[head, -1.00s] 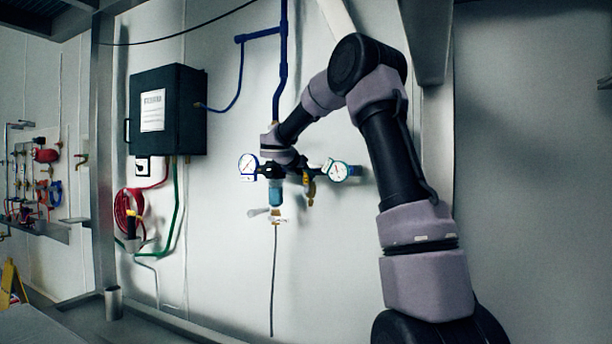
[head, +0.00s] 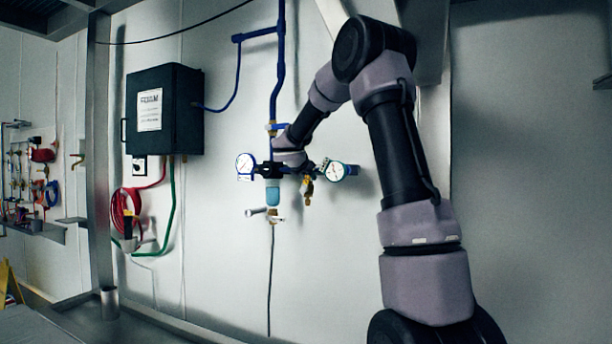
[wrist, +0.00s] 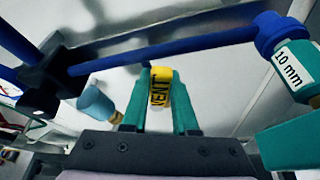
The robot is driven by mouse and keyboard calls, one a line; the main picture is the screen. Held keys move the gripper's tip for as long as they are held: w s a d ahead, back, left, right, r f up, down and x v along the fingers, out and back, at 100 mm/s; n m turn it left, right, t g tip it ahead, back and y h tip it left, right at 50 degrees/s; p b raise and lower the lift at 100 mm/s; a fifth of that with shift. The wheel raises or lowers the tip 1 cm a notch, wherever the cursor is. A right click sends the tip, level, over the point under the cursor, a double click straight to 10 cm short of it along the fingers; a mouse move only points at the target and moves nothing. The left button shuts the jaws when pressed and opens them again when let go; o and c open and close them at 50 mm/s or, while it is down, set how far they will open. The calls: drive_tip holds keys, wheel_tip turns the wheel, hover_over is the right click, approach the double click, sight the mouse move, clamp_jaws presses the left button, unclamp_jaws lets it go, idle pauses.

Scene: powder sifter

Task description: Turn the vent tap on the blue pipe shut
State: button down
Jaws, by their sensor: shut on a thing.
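The vent tap's yellow handle (wrist: 160,92), marked VENT, stands between the two teal fingers of my gripper (wrist: 161,76) in the wrist view. The fingers are shut on it, one on each side. The blue pipe (wrist: 165,52) crosses behind the fingertips in the wrist view. In the head view the blue pipe (head: 281,60) comes down the wall to a row of fittings. A brass-coloured part (head: 309,188) hangs below this row. My gripper's fingers are hidden or too small to make out in the head view.
A lever (head: 257,211) sticks out below the bowl. In the wrist view a teal part labelled 10 mm (wrist: 290,72) is close on the right. A dark box (head: 165,110) hangs left.

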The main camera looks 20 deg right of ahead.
drive_tip(key=shift+f, duration=0.1)
drive_tip(key=c, duration=0.7)
unclamp_jaws()
drive_tip(key=shift+s, duration=0.1)
